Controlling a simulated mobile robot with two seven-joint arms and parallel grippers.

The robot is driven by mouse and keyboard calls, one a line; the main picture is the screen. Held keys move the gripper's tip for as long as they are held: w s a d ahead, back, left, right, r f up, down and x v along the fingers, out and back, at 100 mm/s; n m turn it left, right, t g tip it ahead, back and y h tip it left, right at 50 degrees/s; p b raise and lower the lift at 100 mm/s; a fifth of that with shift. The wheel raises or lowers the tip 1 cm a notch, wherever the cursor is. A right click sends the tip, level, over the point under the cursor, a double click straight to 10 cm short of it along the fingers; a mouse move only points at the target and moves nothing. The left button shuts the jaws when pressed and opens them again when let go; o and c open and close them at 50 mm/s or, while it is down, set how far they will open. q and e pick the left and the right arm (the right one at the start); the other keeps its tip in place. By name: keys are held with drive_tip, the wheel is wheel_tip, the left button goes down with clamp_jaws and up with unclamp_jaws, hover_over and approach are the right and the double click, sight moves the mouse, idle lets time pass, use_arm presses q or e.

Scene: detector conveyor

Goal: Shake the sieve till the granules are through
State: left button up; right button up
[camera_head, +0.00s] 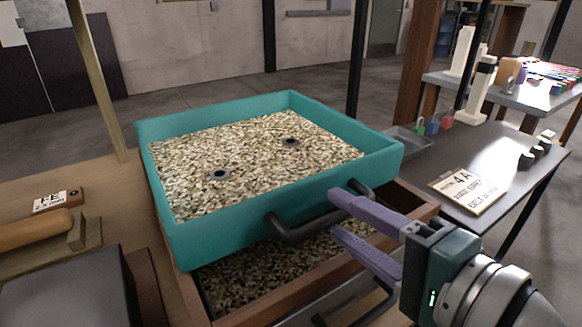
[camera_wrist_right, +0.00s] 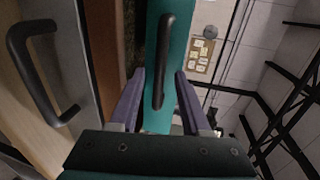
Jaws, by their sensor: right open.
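The sieve (camera_head: 235,232) is a teal square tray full of pale granules (camera_head: 250,160). It sits over a wooden-walled box (camera_head: 272,312) that also holds granules (camera_head: 270,272). A dark bar handle (camera_head: 300,228) is on the sieve's front wall; it also shows in the right wrist view (camera_wrist_right: 162,62). My right gripper (camera_head: 335,212) is open at this handle, one purple finger above and one below it. In the right wrist view the handle lies between the fingers, with gaps visible. The sieve's mesh is hidden under the granules. My left gripper is out of view.
Two dark ring-shaped pieces (camera_head: 219,174) lie on the granules. A wooden roller-like tool (camera_head: 35,228) and a dark box (camera_head: 65,290) are at left. A grey table (camera_head: 480,150) with a labelled card (camera_head: 468,190) stands at right. The box has a lower handle (camera_wrist_right: 40,70).

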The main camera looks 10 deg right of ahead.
drive_tip(key=shift+x, duration=1.05)
clamp_jaws()
idle(0.7)
